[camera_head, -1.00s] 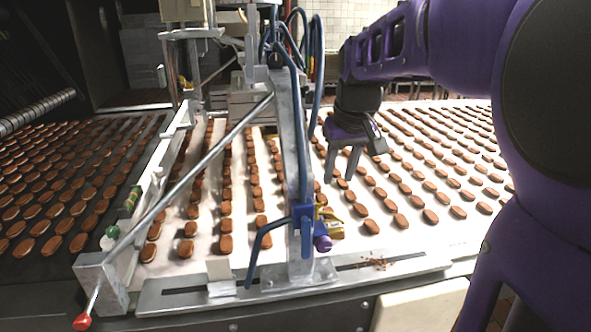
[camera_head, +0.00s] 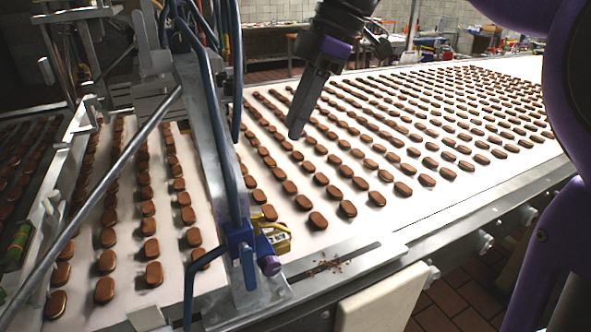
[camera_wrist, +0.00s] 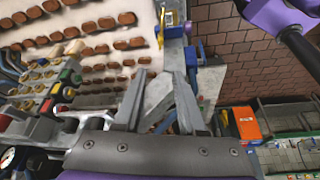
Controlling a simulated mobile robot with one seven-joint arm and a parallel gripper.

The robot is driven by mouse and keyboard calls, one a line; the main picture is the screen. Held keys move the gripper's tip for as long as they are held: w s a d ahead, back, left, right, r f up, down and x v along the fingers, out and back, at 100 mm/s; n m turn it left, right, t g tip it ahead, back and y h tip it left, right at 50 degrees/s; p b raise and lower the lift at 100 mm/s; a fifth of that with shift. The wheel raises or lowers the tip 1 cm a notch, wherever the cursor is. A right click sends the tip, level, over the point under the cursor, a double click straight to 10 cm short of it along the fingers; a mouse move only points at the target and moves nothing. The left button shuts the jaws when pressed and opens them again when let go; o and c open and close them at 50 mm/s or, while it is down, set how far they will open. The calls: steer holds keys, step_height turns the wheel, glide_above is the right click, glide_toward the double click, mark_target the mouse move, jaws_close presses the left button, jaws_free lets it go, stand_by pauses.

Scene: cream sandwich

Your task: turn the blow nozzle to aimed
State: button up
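The tip points toward the lower right. In the wrist view a blue part (camera_wrist: 191,57) and the yellow tag (camera_wrist: 161,28) show beyond the fingers. My gripper (camera_head: 297,130) is above the white belt, higher in the picture than the nozzle and apart from it. In the wrist view its two fingers (camera_wrist: 160,75) stand apart with nothing held.
Rows of brown biscuits cover the white belt (camera_head: 430,205). Blue hoses (camera_head: 205,110) and a slanted metal rod (camera_head: 100,190) stand left of the nozzle. A slotted metal rail (camera_head: 380,262) with crumbs runs along the near edge. Brick-tiled floor (camera_head: 455,300) is at the lower right.

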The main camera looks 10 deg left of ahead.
mark_target(255, 214)
steer(key=b+x, duration=0.2)
steer(key=x, duration=1.5)
steer(key=shift+s+a+f, duration=0.1)
steer(key=shift+a, duration=0.1)
jaws_close()
